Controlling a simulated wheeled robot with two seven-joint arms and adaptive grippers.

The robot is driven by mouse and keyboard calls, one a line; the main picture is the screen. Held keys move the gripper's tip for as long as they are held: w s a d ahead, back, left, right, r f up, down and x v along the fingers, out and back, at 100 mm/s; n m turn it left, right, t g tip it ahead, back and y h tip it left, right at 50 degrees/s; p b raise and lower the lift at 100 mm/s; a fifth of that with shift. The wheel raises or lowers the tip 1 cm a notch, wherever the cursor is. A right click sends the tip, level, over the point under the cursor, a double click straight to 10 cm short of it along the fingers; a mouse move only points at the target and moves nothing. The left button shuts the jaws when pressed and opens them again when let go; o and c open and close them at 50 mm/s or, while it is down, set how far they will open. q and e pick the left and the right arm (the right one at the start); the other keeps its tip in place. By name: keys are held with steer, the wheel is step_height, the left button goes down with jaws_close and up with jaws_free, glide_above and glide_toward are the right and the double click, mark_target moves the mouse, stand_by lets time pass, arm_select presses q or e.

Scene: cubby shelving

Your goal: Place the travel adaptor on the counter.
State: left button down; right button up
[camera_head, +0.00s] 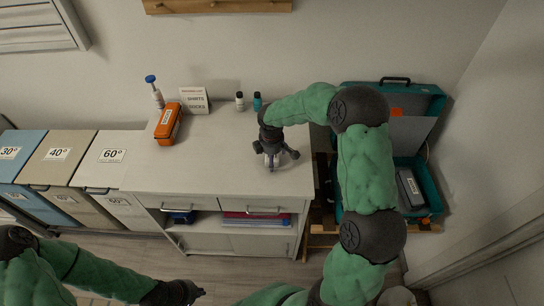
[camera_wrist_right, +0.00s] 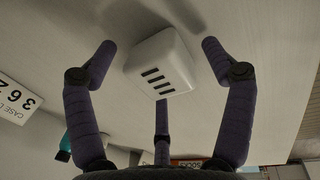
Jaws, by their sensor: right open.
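The travel adaptor (camera_wrist_right: 158,64) is a white rounded block with several dark slots. In the right wrist view it sits against the pale counter surface, between the spread fingers of my right gripper (camera_wrist_right: 160,62). The fingers are open, with gaps visible beside the adaptor. In the head view my right gripper (camera_head: 274,160) points down over the right part of the counter (camera_head: 215,150) and hides most of the adaptor. My left gripper (camera_head: 186,293) is low at the bottom edge, in front of the cabinet, away from the counter top; its fingers are too unclear to judge.
An orange case (camera_head: 168,123), a spray bottle (camera_head: 155,92), a small sign (camera_head: 194,100) and two small bottles stand along the counter's left and back. An open teal case (camera_head: 433,185) is at the right. Labelled bins (camera_head: 105,160) stand left. The counter's middle is clear.

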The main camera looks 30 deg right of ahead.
arm_select(q)
step_height(320, 180, up, 3)
steer(key=p, duration=0.2)
steer(key=shift+p, duration=0.4)
arm_select(e)
step_height(320, 180, up, 12)
steer(key=s+a, duration=0.1)
steer(key=shift+s+f, duration=0.15)
steer(key=shift+f, duration=0.05)
arm_select(q)
steer(key=shift+s, duration=0.1)
